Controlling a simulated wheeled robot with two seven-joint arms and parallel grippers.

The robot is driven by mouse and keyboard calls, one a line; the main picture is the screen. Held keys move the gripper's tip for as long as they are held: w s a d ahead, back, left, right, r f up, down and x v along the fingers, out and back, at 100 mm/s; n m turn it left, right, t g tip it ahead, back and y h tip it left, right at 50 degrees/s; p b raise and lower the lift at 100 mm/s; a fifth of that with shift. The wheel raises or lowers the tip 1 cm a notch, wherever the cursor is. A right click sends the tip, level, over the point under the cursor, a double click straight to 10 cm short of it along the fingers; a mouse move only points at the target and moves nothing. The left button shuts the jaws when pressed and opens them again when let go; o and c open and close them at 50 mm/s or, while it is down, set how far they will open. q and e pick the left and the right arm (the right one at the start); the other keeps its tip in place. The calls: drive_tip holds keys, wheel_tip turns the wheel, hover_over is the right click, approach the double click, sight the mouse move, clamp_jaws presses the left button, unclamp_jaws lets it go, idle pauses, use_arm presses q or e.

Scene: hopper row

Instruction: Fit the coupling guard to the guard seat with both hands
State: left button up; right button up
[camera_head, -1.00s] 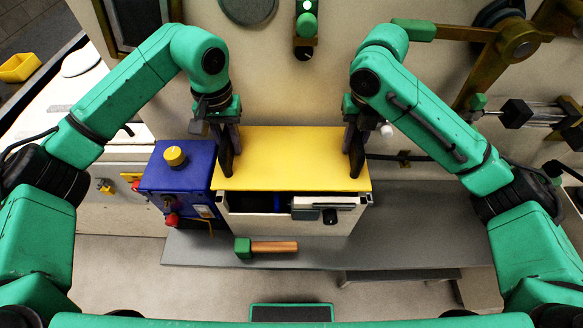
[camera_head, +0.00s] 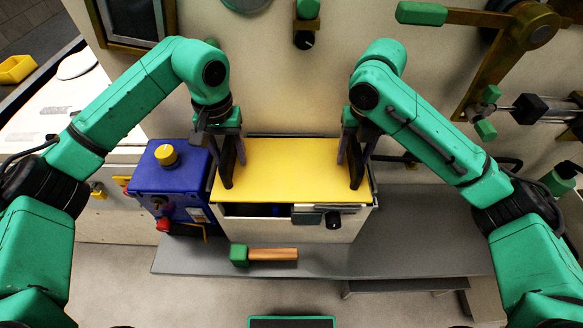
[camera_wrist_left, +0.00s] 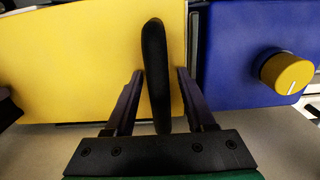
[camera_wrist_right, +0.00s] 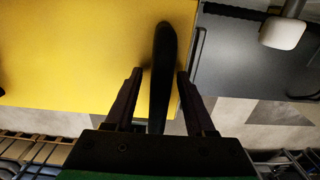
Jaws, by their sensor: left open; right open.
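The yellow coupling guard (camera_head: 290,170) lies flat on top of a pale box-like housing, with a black upright handle near each end. The left handle (camera_wrist_left: 155,75) stands between the two fingers of my left gripper (camera_wrist_left: 157,78), which is open with gaps on both sides. The right handle (camera_wrist_right: 162,75) stands between the fingers of my right gripper (camera_wrist_right: 160,78), also open with gaps. In the head view both grippers hang over the guard's left and right ends. The guard seat cannot be told apart under the guard.
A blue box (camera_head: 180,195) with a yellow knob stands close against the housing's left side. A green-headed mallet (camera_head: 265,255) lies on the grey bench (camera_head: 420,230) in front. Brass levers and rods (camera_head: 515,50) project from the wall at upper right. The bench's right part is clear.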

use_arm(q)
wheel_tip(320, 180, up, 12)
drive_tip(key=shift+f, duration=0.15)
use_arm(e)
wheel_tip(320, 180, up, 12)
drive_tip(key=shift+r, duration=0.1)
idle(0.5)
